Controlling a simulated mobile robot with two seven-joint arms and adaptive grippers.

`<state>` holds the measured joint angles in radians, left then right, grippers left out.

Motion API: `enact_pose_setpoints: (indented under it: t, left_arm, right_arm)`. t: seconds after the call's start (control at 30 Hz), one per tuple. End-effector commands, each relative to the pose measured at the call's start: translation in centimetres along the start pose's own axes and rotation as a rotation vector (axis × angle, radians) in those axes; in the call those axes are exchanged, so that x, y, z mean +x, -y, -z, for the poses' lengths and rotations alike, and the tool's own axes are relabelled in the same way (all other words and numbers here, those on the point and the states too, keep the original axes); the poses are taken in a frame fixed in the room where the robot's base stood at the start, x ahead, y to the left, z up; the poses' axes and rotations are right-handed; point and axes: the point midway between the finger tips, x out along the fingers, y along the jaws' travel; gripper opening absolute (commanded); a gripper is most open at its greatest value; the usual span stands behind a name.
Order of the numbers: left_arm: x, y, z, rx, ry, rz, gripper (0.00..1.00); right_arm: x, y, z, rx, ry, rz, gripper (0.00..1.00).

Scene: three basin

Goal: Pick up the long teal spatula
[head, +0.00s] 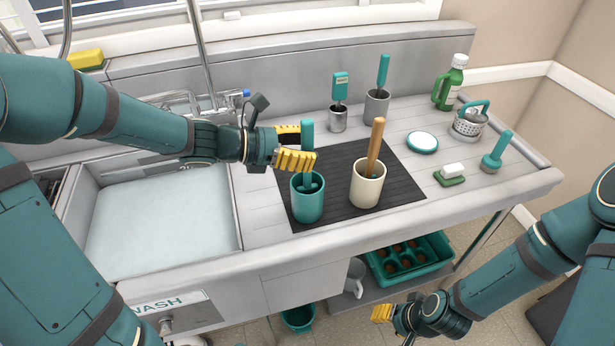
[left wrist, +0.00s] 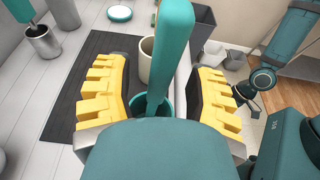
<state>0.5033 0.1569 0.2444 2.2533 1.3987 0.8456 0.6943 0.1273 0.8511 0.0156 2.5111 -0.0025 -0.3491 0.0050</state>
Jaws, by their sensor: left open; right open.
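A long teal handle (head: 307,137), which looks like the teal spatula, stands upright in a teal cup (head: 307,204) on the dark mat. Its lower end is hidden inside the cup. My left gripper (head: 299,147) is open above the cup, with its yellow fingers on either side of the handle. In the left wrist view the handle (left wrist: 174,45) rises between the two spread fingers, with a gap on both sides. The cup's rim (left wrist: 165,105) shows below. My right gripper (head: 385,314) is open and empty, low in front of the counter.
A cream cup (head: 368,187) with a wooden-handled tool stands right of the teal cup. Metal cups (head: 377,108) with teal-handled tools stand behind. A sink (head: 160,220) lies left.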

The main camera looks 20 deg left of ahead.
Motion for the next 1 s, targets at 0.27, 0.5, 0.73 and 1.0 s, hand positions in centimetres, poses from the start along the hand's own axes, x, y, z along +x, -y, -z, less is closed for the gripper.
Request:
enact_pose_setpoints:
  t: [0.27, 0.5, 0.73, 1.0]
  left_arm:
    - [0.98, -0.01, -0.07, 0.002, 0.000, 0.000, 0.55]
    - [0.96, 0.00, -0.07, 0.001, 0.000, 0.000, 0.05]
    - [0.95, 0.00, -0.05, 0.001, 0.000, 0.000, 0.00]
    - [0.91, 0.01, -0.21, 0.001, 0.000, 0.000, 0.00]
  right_arm:
    - [0.20, -0.07, 0.05, 0.000, -0.002, 0.000, 0.47]
    - [0.20, -0.07, 0.06, 0.000, -0.002, 0.000, 0.47]
    - [0.20, -0.07, 0.06, 0.000, -0.002, 0.000, 0.47]
    - [0.14, -0.05, 0.05, 0.000, -0.002, 0.000, 0.47]
